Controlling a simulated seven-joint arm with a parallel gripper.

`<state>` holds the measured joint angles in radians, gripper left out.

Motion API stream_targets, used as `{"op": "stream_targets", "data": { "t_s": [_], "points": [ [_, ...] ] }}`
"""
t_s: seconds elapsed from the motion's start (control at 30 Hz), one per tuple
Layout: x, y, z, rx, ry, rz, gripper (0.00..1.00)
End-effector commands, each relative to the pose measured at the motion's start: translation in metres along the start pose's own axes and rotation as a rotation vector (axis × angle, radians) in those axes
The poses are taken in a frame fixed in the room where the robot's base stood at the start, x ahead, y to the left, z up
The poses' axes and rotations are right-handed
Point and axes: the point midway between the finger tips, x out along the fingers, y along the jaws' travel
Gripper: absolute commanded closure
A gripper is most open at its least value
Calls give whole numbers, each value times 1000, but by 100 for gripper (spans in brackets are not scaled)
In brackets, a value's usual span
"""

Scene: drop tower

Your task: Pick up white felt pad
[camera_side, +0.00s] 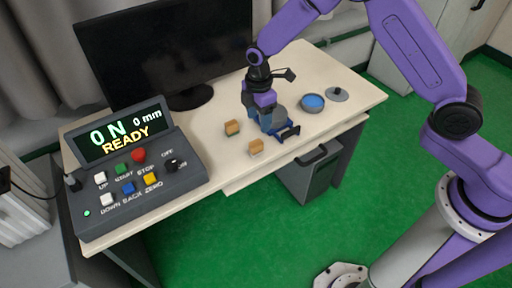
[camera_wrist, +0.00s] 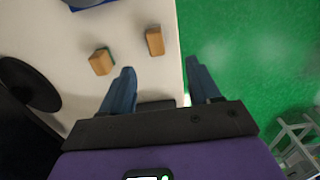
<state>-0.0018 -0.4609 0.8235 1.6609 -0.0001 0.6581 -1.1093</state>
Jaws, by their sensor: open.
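Two small tan blocks lie on the pale table. The nearer block (camera_side: 256,147) has a pale face in the side view and probably bears the white felt pad; it seems to match the upper block (camera_wrist: 155,40) in the wrist view. The other block (camera_side: 232,128) shows a green edge in the wrist view (camera_wrist: 101,61). My gripper (camera_wrist: 162,72) is open and empty, its blue fingers apart across the table's front edge. Both blocks lie beyond the fingertips, outside the jaws. In the side view, my gripper hangs near the blue apparatus, and its fingertips are hard to separate from it.
A control box (camera_side: 130,165) reading READY stands at the left, and a black monitor (camera_side: 160,45) stands behind. A blue-filled dish (camera_side: 312,103) and a grey disc (camera_side: 337,94) lie right. Green floor (camera_wrist: 250,50) lies past the table edge.

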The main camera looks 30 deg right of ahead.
Motion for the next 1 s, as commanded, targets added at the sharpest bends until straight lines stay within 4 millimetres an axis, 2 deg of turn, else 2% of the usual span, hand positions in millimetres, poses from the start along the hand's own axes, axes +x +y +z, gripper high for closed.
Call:
{"op": "stream_targets", "data": {
  "t_s": [0.1, 0.3, 0.67, 1.0],
  "points": [
    [24, -1, 1, 1, -2, -4, 38],
    [58, 0, 0, 2, -1, -2, 38],
    [82, 2, -1, 2, 0, 0, 38],
    [121, 8, -3, 1, 0, -1, 38]
  ]
}}
